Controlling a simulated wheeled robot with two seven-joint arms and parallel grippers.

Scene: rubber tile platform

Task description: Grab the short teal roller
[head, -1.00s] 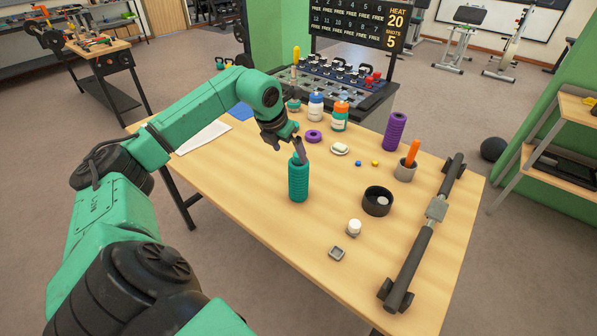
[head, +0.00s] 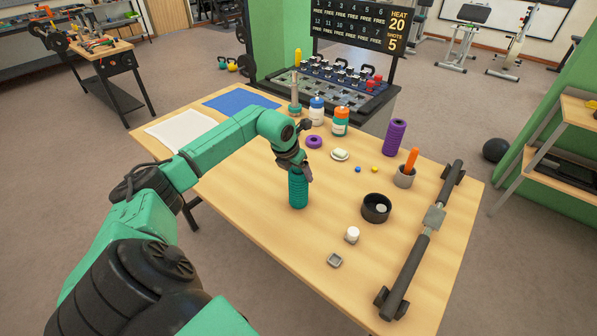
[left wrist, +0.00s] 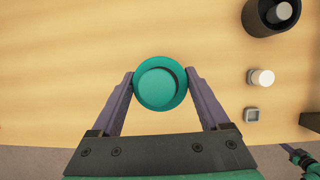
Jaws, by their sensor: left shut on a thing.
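The short teal roller (head: 298,190) stands upright on the wooden table (head: 250,215), with ribbed sides. In the left wrist view its round top (left wrist: 160,84) sits between the two fingers. My left gripper (head: 297,172) comes down over the roller's upper part from above. In the left wrist view the left gripper (left wrist: 160,88) has one finger against each side of the roller and is shut on it. The roller's top is partly hidden by the gripper in the head view. I cannot tell whether its base touches the table.
A purple roller (head: 395,136) stands at the back right. A dumbbell bar (head: 421,248) runs along the right edge. Bottles stand behind.

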